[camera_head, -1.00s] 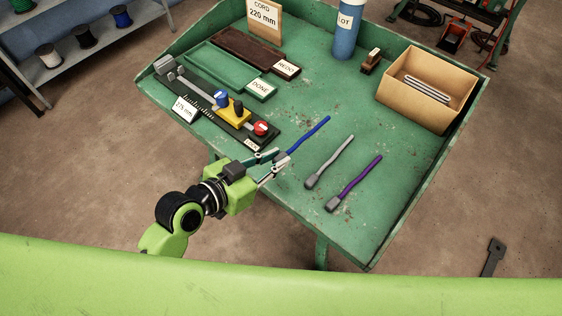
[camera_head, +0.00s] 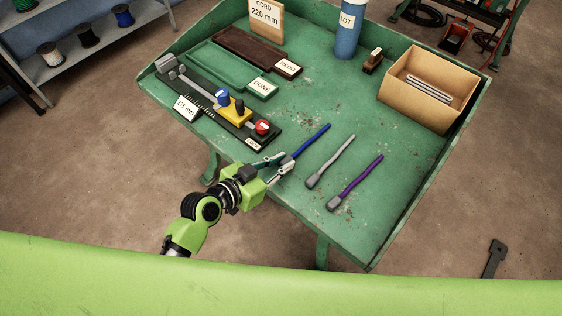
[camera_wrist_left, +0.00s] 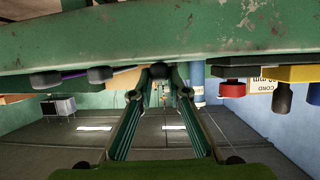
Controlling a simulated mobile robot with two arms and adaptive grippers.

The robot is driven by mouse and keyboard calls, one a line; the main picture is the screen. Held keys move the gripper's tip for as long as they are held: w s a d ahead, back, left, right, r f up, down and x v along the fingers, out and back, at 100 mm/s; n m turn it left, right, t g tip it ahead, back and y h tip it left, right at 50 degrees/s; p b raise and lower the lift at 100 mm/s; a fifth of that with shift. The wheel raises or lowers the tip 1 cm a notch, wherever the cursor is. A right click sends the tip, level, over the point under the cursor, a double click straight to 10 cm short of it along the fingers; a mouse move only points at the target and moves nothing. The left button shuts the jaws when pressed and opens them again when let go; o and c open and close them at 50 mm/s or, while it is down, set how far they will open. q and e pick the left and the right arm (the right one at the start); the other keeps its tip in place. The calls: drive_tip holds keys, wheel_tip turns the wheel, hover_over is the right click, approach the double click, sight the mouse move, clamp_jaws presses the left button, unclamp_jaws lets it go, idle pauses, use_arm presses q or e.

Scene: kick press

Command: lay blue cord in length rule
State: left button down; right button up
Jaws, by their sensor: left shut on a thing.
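The blue cord (camera_head: 312,141) has a grey end piece and lies at a slant on the green bench, or just above it; I cannot tell which. My left gripper (camera_head: 286,161) is shut on its grey end, at the bench's near edge. In the left wrist view the gripper (camera_wrist_left: 160,97) has the dark cord end (camera_wrist_left: 160,71) between its fingertips. The length rule (camera_head: 205,103), a black bar with a scale, a yellow block and blue, black and red knobs, lies left of the gripper. Its red knob (camera_head: 262,127) is nearest. My right gripper is not in view.
A grey cord (camera_head: 332,160) and a purple cord (camera_head: 358,180) lie to the right. A green DONE tray (camera_head: 216,62) and a brown REDO tray (camera_head: 240,45) lie behind the rule. A cardboard box (camera_head: 400,92) and blue bottle (camera_head: 347,35) stand farther back. The bench middle is clear.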

use_arm(q)
drive_tip(key=c, duration=1.9)
unclamp_jaws()
drive_tip(key=shift+f, duration=0.15)
drive_tip(key=shift+s+a, duration=0.1)
drive_tip(key=shift+s, duration=0.05)
drive_tip(key=b+v, duration=0.1)
drive_tip(key=v, duration=1.2)
drive_tip(key=shift+s+b, duration=0.35)
